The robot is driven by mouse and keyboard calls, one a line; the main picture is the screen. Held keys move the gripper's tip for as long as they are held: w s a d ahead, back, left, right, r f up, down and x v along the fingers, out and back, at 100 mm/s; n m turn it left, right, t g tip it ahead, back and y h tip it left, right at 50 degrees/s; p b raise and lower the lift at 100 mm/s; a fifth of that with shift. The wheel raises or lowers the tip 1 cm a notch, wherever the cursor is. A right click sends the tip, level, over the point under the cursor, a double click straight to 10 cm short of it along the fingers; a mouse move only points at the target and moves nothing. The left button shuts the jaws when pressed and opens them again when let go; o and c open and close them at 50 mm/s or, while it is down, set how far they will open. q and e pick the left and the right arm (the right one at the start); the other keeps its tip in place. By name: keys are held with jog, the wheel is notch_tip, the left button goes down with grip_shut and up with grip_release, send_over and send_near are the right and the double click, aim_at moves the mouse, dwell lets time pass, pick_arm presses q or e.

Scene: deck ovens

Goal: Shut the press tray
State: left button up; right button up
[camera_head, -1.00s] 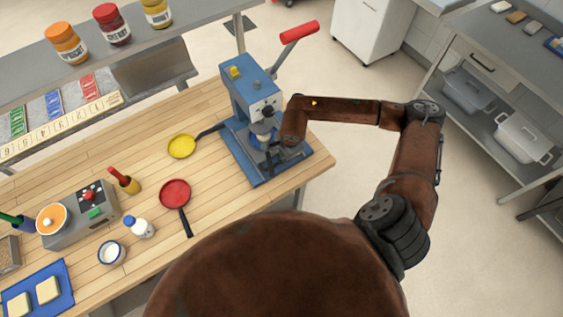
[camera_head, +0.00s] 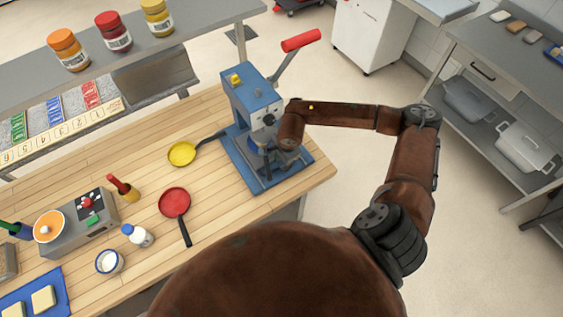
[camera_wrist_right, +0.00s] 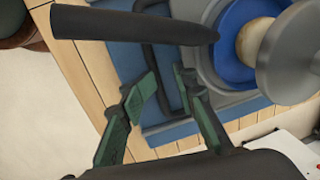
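The blue press (camera_head: 248,100) with a raised red lever (camera_head: 301,40) stands on its blue base (camera_head: 240,165) at the right end of the wooden table. My right gripper (camera_head: 276,160) is at the press's lower front, under its head; arm and gripper hide much of the tray area. In the right wrist view, the two green-padded fingers of my right gripper (camera_wrist_right: 166,85) are apart with nothing visibly between them. A thin dark bent handle (camera_wrist_right: 155,55) lies just beyond the fingertips, over blue press parts (camera_wrist_right: 110,55). I cannot tell how far out the tray is. My left gripper is not in view.
A yellow pan (camera_head: 182,153) and a red pan (camera_head: 174,203) lie left of the press. In the right wrist view, a thick dark bar (camera_wrist_right: 130,25) crosses above the fingers, and a grey disc (camera_wrist_right: 290,55) is at right.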

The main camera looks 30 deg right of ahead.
jog(key=shift+r, duration=0.1)
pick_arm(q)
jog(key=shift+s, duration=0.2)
pick_arm(e)
notch_tip(320, 180, up, 12)
jog(key=s, duration=0.2)
jog(key=shift+s+f, duration=0.15)
jog(key=shift+f, duration=0.05)
dwell(0.4)
